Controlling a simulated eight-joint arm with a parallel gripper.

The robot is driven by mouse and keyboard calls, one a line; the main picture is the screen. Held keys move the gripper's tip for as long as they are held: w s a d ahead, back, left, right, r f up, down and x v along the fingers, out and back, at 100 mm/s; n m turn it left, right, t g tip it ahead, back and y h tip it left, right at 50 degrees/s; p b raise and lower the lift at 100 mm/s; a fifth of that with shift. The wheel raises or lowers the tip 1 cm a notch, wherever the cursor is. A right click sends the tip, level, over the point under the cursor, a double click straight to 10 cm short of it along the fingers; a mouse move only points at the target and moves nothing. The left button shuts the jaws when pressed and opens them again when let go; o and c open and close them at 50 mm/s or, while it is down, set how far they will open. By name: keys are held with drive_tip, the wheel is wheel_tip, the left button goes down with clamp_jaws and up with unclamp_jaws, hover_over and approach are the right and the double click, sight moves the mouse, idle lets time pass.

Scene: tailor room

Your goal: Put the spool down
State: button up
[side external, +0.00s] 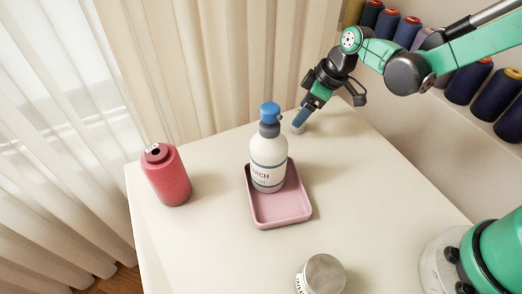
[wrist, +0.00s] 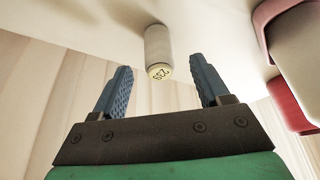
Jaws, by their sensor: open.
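A small pale grey spool (side external: 297,121) stands on the table near its back edge, partly hidden behind my gripper's fingers in the side view. In the wrist view the spool (wrist: 158,45) shows a yellowish, printed end, and it lies beyond and between the fingertips. My gripper (side external: 303,117) has blue fingers that point down at the spool. In the wrist view my gripper (wrist: 161,66) is open, with clear gaps between each finger and the spool. I see no finger touching it.
A pink tray (side external: 282,214) holds a white, blue-capped bottle (side external: 268,160) near the table's middle. A lidded jar (side external: 323,274) is at the front. The tabletop (side external: 375,170) right of the tray is clear.

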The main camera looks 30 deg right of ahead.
drive_tip(key=shift+x, duration=1.9)
clamp_jaws()
